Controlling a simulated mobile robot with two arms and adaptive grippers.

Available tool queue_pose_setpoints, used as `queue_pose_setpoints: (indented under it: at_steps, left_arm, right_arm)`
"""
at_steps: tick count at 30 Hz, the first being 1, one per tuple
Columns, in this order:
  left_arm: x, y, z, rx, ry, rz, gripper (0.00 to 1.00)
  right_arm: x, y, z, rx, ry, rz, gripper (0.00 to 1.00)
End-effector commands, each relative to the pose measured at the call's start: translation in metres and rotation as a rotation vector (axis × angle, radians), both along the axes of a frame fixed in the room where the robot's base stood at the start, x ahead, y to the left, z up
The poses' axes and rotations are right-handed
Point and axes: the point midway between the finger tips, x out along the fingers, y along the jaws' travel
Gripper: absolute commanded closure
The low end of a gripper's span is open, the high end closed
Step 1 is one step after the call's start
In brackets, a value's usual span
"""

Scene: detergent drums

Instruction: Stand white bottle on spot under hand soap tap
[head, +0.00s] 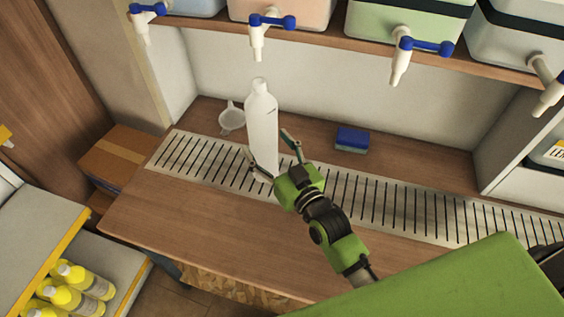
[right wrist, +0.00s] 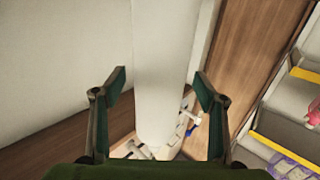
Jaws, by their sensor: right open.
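The white bottle (head: 262,125) stands upright on the slotted metal grate, below and roughly in line with the tap (head: 262,35) of the pink drum. No label tells which tap is for hand soap. My right gripper (head: 268,146) is open, with one finger on each side of the bottle's lower body. In the right wrist view the bottle (right wrist: 165,60) rises between the open fingers, and a gap shows on each side. The bottle's base is partly hidden by the gripper in the head view. My left gripper is not in view.
A white funnel (head: 231,118) lies close left of the bottle. A blue sponge (head: 352,138) lies behind the grate (head: 370,200) to the right. Other taps (head: 405,58) hang from the shelf above. The wooden counter (head: 160,215) is clear in front. Yellow bottles (head: 72,290) stand at lower left.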

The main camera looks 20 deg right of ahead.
Motion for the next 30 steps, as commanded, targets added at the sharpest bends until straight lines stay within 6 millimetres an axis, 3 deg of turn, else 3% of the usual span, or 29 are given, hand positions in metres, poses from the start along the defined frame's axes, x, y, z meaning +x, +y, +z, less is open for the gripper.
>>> queue_pose_setpoints:
  at_steps: [6,12,18,30]
  left_arm:
    - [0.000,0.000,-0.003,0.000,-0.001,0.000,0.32]
    - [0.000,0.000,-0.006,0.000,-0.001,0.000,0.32]
    - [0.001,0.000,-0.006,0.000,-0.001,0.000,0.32]
    - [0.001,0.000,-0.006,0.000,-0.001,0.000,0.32]
  right_arm:
    - [-0.046,-0.011,-0.002,-0.001,0.004,0.001,0.34]
    - [-0.077,-0.018,-0.002,-0.002,0.003,0.000,0.34]
    - [-0.090,-0.022,0.000,-0.001,0.000,0.000,0.34]
    - [-0.091,-0.022,0.000,-0.001,-0.001,0.000,0.34]
